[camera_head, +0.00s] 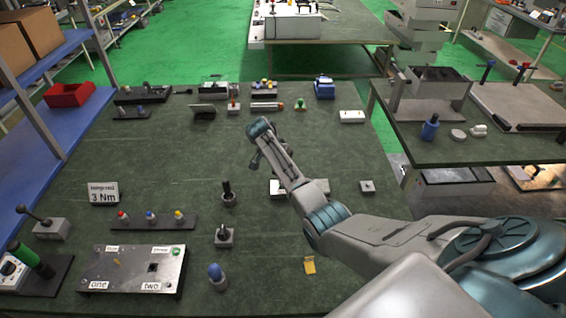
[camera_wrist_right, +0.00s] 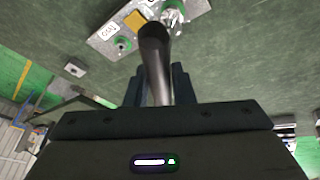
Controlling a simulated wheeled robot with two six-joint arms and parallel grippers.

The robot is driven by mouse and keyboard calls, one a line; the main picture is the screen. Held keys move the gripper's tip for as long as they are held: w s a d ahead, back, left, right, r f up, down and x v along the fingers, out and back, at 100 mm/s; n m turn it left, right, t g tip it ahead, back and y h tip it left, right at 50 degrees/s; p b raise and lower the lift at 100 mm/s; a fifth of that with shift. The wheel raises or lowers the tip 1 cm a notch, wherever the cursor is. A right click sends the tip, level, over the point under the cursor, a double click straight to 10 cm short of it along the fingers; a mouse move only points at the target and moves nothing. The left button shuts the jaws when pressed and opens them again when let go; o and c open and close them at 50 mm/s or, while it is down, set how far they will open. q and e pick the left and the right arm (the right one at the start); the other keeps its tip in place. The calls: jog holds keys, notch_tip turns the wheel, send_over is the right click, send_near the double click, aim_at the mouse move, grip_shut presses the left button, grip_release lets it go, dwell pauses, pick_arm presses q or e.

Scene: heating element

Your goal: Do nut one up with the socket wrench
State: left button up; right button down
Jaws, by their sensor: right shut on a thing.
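The grey plate (camera_head: 135,268) with labels "one" and "two" lies at the lower left in the head view. A small yellowish part (camera_head: 117,262), perhaps nut one, sits above the "one" label. My right gripper (camera_wrist_right: 157,84) is shut on a dark handle (camera_wrist_right: 155,50), seemingly the socket wrench. The tool's far end meets a bright metal piece in the right wrist view, and I cannot tell if they touch. A labelled plate (camera_wrist_right: 90,40) shows there. In the head view, the raised right arm's end is well right of the plate; its fingers are unclear. My left gripper is out of view.
A "3 Nm" sign (camera_head: 103,194) stands behind a strip of coloured knobs (camera_head: 151,218). Upright dark tools (camera_head: 227,192) stand right of it. Several small parts line the table's back. A red bin (camera_head: 68,95) is on the left shelf. The table's middle is mostly clear.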

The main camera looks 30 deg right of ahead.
jog(key=shift+n, duration=0.3)
jog(key=shift+w+n+t, duration=0.1)
jog(key=shift+n+t, duration=0.4)
jog(key=shift+n, duration=0.3)
jog(key=n+t, duration=0.1)
jog(key=n, duration=0.1)
jog(key=shift+r+n, duration=0.1)
jog(key=shift+n, duration=0.2)
jog(key=shift+n+t+y, duration=0.3)
jog(key=shift+n+t, duration=0.1)
jog(key=shift+n, duration=0.4)
jog(key=shift+n+t+y, duration=0.3)
jog(key=shift+n+t, duration=0.1)
jog(key=shift+n, duration=0.7)
